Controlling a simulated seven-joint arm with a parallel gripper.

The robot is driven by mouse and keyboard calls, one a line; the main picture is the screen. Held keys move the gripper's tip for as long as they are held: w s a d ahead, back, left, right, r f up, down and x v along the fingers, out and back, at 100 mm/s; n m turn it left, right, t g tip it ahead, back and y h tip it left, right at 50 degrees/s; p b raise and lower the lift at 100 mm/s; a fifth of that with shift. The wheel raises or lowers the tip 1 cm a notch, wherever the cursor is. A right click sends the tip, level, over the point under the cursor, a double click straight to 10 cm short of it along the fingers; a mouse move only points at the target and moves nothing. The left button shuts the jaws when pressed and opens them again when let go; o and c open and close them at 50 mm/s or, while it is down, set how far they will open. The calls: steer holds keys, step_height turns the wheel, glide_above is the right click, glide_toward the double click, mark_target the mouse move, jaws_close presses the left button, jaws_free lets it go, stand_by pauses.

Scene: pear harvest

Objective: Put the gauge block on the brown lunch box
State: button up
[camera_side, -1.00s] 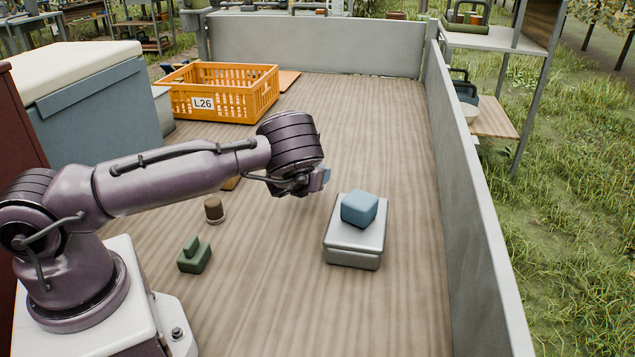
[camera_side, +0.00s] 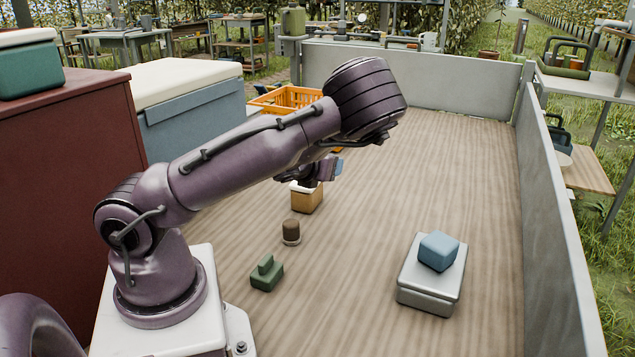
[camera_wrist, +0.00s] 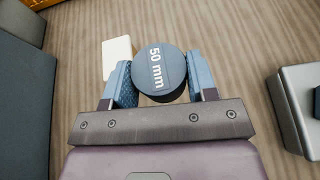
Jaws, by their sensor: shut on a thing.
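My gripper (camera_side: 326,172) (camera_wrist: 160,82) is shut on the gauge block (camera_wrist: 158,68), a dark round piece marked "50 mm" held between the blue fingers in the wrist view. In the side view I cannot make out the gauge block under the wrist. The brown lunch box (camera_side: 307,202), a tan-brown body with a white top, stands on the bed just below my gripper. Its white top also shows in the wrist view (camera_wrist: 115,55), just beyond and left of the gauge block. The gauge block partly covers it and looks higher than it.
A grey box (camera_side: 428,296) with a blue block (camera_side: 438,251) on it stands at right. A green block (camera_side: 267,273) and a brown cylinder (camera_side: 291,231) stand nearer my base. An orange crate (camera_side: 283,99) is behind. Low grey walls (camera_side: 410,75) edge the bed.

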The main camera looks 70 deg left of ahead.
steer(key=s+a+r, duration=0.5)
steer(key=s, duration=0.4)
glide_above(307, 192)
steer(key=s+a, duration=0.1)
steer(key=s, duration=0.1)
step_height(307, 192, down, 5)
steer(key=shift+m+h, duration=0.4)
steer(key=w+a+f, duration=0.1)
steer(key=a+f, duration=0.1)
steer(key=f, duration=0.1)
steer(key=w+a+f, duration=0.1)
steer(key=f, duration=0.1)
steer(key=shift+w+a, duration=0.15)
steer(key=shift+w, duration=0.2)
steer(key=shift+w+a+f, duration=0.15)
steer(key=shift+f, duration=1.65)
steer(key=shift+f, duration=0.2)
steer(key=o, duration=0.9)
steer(key=shift+o, duration=0.2)
